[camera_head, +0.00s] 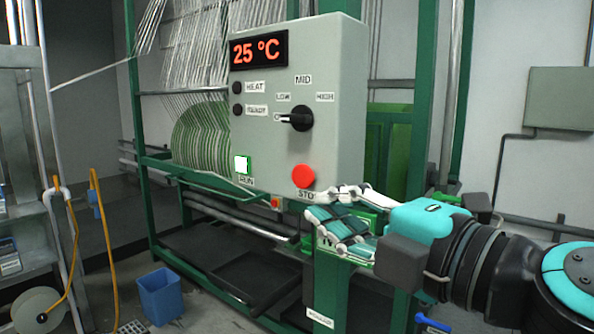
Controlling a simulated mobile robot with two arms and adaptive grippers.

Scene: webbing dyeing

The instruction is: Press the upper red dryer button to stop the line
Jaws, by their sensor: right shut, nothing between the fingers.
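The upper red button (304,176) is a large round button low on the right of the grey control box, above a partly covered label reading "STO". A smaller red button (275,202) sits lower left of it, below the box. My right gripper (318,212) comes in from the right, shut and empty, with its fingers pointing left. Its fingertips appear just below the large red button, with a small gap in the picture; the depth between them is hard to tell. The fingers cover part of the label and the green post behind. My left gripper is out of view.
The grey control box (345,120) has a "25 °C" display (258,52), a black knob (298,118), dark HEAT and READY lamps and a lit RUN button (242,165). Green frame posts stand around it. A blue bin (160,297) is on the floor at left.

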